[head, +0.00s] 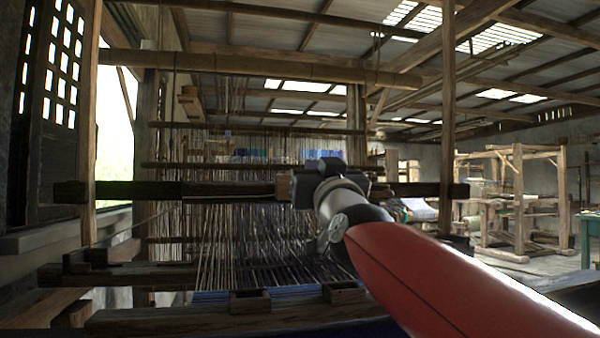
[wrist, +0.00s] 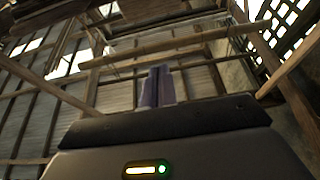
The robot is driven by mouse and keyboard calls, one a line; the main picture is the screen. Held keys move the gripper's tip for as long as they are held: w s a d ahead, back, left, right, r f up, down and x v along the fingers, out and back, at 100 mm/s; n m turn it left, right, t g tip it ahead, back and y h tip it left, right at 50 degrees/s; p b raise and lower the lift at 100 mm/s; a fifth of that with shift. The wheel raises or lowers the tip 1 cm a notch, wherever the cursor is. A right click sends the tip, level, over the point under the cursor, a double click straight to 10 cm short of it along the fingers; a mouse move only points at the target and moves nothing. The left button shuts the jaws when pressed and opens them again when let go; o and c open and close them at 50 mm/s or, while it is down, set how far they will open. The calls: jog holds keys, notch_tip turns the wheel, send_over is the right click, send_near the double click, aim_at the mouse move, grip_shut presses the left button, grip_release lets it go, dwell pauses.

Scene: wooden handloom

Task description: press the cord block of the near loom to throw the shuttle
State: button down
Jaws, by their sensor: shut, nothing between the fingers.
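The near loom (head: 120,191) fills the left and middle of the head view, with its warp threads (head: 230,245) running down to a strip of blue cloth (head: 290,291). A small light-brown wooden block (head: 284,186), apparently the cord block, shows at the loom's dark cross beam, just left of my gripper. My gripper (head: 330,170) is in front of the beam; I cannot tell whether it touches the block. In the wrist view my fingers (wrist: 157,86) are together with nothing between them, pointing up toward the roof. The shuttle cannot be made out.
Upright posts (head: 447,100) and a thick upper beam (head: 240,66) frame the loom. A low front beam (head: 190,318) with small open wooden boxes (head: 250,301) lies below. Another wooden loom frame (head: 518,200) stands at the right, with open floor around it.

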jog(key=p+x, duration=0.4)
jog(key=x, duration=0.5)
jog(key=shift+w+a+f, duration=0.1)
jog(key=shift+w+f, duration=0.1)
jog(key=shift+f, duration=0.4)
jog(key=shift+w+f, duration=0.25)
jog(key=shift+f, duration=0.4)
jog(key=shift+w+a+f, duration=0.1)
jog(key=shift+w+f, duration=0.1)
jog(key=shift+f, duration=0.4)
